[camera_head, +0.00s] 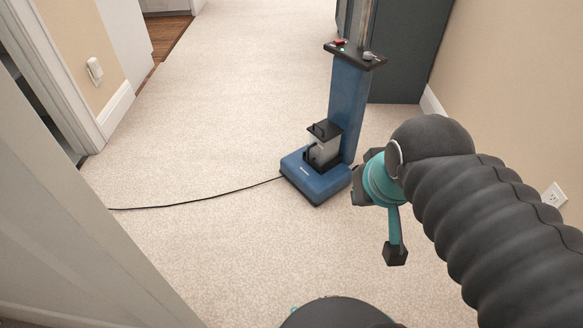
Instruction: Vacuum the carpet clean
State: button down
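An upright vacuum cleaner (318,180) stands on the carpet (215,115) near the middle of the view. It has a blue base, a small grey canister, a tall blue body and a dark top plate with a red and a green part on it. My gripper (379,217), teal with dark fingertips, is at the right, nearer the camera than the vacuum. Its fingers look spread, with nothing visible between them. In the picture it lies just right of the vacuum base; I cannot tell the gap in depth. No distinct dirt shows on the speckled beige carpet.
A black cord (205,199) runs left from the vacuum across the carpet. A pale panel (70,235) fills the lower left. A dark cabinet-like block (408,55) stands behind the vacuum. A wall outlet (553,195) is at right. Open carpet lies left of the vacuum.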

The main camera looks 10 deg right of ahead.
aim_at(352, 75)
jog(key=u, duration=0.25)
jog(key=i, duration=1)
